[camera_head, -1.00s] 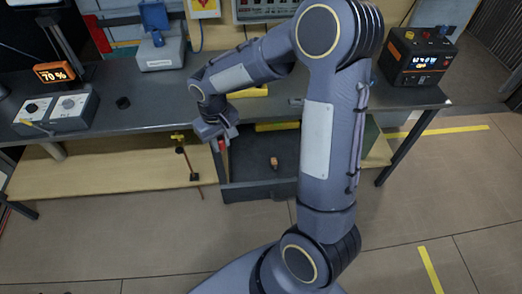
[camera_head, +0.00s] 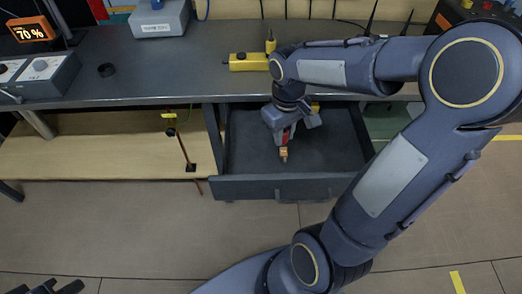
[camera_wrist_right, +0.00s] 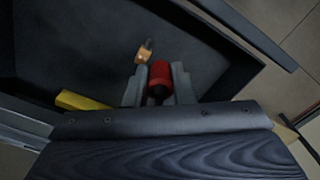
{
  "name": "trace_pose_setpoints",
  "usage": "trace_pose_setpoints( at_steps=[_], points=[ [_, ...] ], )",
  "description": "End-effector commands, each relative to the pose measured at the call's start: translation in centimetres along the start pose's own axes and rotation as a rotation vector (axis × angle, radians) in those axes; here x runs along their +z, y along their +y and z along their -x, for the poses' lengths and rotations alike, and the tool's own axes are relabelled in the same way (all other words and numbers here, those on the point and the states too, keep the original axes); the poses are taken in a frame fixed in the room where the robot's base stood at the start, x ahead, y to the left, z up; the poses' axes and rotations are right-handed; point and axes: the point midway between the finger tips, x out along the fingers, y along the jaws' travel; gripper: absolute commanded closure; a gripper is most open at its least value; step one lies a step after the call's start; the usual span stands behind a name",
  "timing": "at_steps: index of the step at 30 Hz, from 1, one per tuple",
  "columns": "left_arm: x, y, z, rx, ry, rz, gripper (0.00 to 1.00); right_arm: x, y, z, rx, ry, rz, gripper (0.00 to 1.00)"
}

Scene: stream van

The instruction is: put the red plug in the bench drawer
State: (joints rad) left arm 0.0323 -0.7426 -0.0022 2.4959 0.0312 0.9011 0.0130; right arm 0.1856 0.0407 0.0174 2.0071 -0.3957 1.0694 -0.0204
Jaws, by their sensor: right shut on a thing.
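The bench drawer (camera_head: 245,188) is pulled open below the bench top, with a dark floor. My right gripper (camera_head: 287,134) is over the inside of the drawer, pointing down. It is shut on the red plug (camera_wrist_right: 160,72), which sits between the two fingers in the right wrist view. In the head view only a little red of the plug (camera_head: 286,134) shows. I cannot tell whether the plug touches the drawer floor. Part of my left gripper (camera_head: 48,287) shows at the bottom left edge, cut off, far from the drawer.
A small brass-coloured object (camera_head: 284,154) lies in the drawer close to the plug; it also shows in the right wrist view (camera_wrist_right: 143,54). A yellow item (camera_wrist_right: 82,100) is near the gripper. A yellow box (camera_head: 247,62) lies on the bench (camera_head: 170,75). The drawer's left side looks clear.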

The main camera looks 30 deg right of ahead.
Motion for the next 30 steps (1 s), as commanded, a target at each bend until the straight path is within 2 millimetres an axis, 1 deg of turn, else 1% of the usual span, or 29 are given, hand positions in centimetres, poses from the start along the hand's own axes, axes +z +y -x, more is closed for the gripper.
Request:
trace_pose_setpoints(
  at_steps=[1, 4, 6, 9, 12, 17, 20, 21, 24, 26, 30],
  points=[
    [0.1, -0.1, -0.2, 0.000, 0.000, 0.000, 1.00, -0.9, -1.1, -0.8, -0.001, -0.003, 0.009, 1.00],
    [0.2, -0.2, -0.4, 0.000, 0.000, 0.000, 1.00, -2.6, -3.0, -1.9, 0.000, -0.002, 0.009, 1.00],
    [0.4, -0.4, -0.8, 0.000, 0.000, 0.000, 1.00, -3.3, -3.8, -3.5, 0.000, -0.005, 0.003, 1.00],
    [0.6, -0.5, -1.1, 0.000, 0.000, 0.000, 1.00, -4.3, -4.9, -5.1, 0.000, -0.003, 0.004, 1.00],
    [0.6, -0.6, -1.2, 0.000, 0.000, 0.000, 1.00, -5.0, -5.6, -6.2, 0.000, -0.001, 0.002, 1.00],
    [0.7, -0.6, -1.3, 0.000, 0.000, 0.000, 1.00, -5.4, -6.0, -6.8, 0.001, 0.001, 0.000, 1.00],
    [0.8, -0.7, -1.5, 0.000, 0.000, 0.000, 1.00, -5.8, -6.5, -7.6, 0.001, -0.001, 0.000, 1.00],
    [0.8, -0.7, -1.6, 0.000, -0.001, 0.000, 1.00, -6.0, -6.7, -8.1, 0.000, -0.001, 0.001, 1.00],
    [1.0, -0.9, -1.9, 0.000, 0.000, 0.000, 1.00, -5.9, -6.5, -9.8, 0.001, -0.002, -0.001, 1.00],
    [1.1, -0.9, -2.0, 0.000, -0.001, 0.000, 1.00, -5.9, -6.5, -10.5, 0.001, -0.001, -0.002, 1.00],
    [1.0, -0.9, -2.0, 0.000, 0.000, 0.000, 1.00, -5.9, -6.5, -10.7, 0.001, 0.002, -0.001, 1.00]
  ],
)
